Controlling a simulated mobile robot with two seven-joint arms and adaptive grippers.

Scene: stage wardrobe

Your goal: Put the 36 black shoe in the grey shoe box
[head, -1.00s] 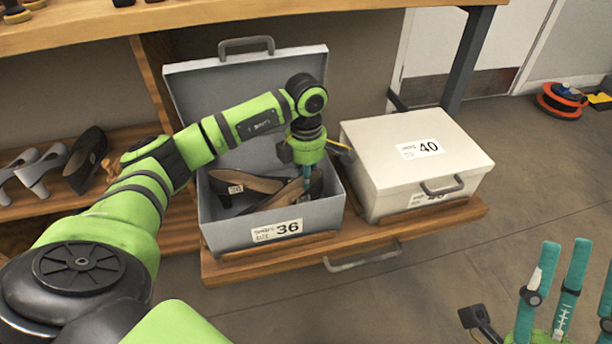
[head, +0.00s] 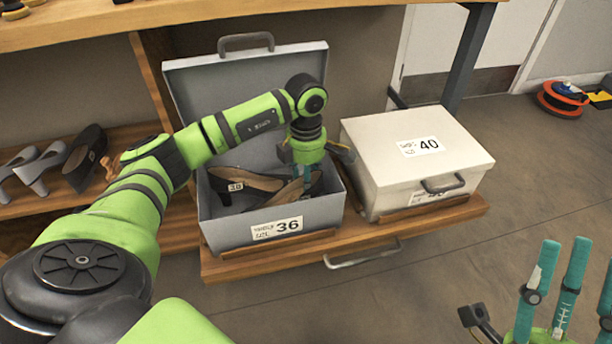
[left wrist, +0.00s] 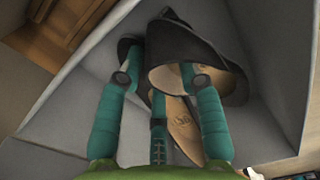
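The grey shoe box (head: 216,232), labelled 36, stands on the pull-out shelf with its lid raised. Two black shoes lie inside. The left one (head: 232,180) has a small white tag whose number I cannot read surely. The right one (head: 315,187) lies under my left gripper (head: 300,184). In the left wrist view the fingers of this gripper (left wrist: 158,82) are spread, with black shoes (left wrist: 190,42) and tan insoles beneath and between them. Part of the shoes is hidden by the fingers. My right gripper (head: 572,265) is open and empty at the lower right.
A closed white box (head: 370,185) labelled 40 stands right of the grey box on the pull-out shelf (head: 225,268). Grey shoes (head: 40,170) and a black shoe (head: 84,158) lie on a shelf at left. A tabletop (head: 250,12) overhangs behind. The floor at right is mostly clear.

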